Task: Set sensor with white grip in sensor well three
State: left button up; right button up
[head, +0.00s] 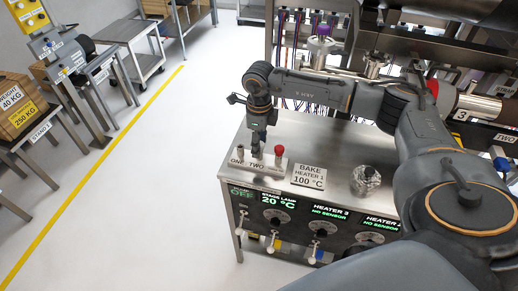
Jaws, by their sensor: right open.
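My right gripper (257,146) points down at the small metal rack (262,164) marked ONE and TWO on the steel bench top. It is open, around or just above the middle place of the rack. I cannot tell whether anything stands between its fingers. A red-topped piece (279,153) stands upright in the rack, right of the gripper. A small dark-topped piece (240,153) stands at its left end. I make out no white grip; the gripper may hide it. I cannot pick out sensor well three for sure; a "3" label (459,115) shows at the right. My left gripper is not in view.
The bench front (300,222) has displays; HEATER 3 reads NO SENSOR. A BAKE HEATER 1 100 °C plate (309,177) and a shiny round vessel (366,181) occupy the bench top. Vacuum pipework fills the back. The floor at left is clear up to the carts (128,32).

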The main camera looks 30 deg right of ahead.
grip_shut()
jog(key=shift+r, duration=0.1)
jog(key=shift+r+p, duration=1.65)
jog(key=shift+r, duration=1.3)
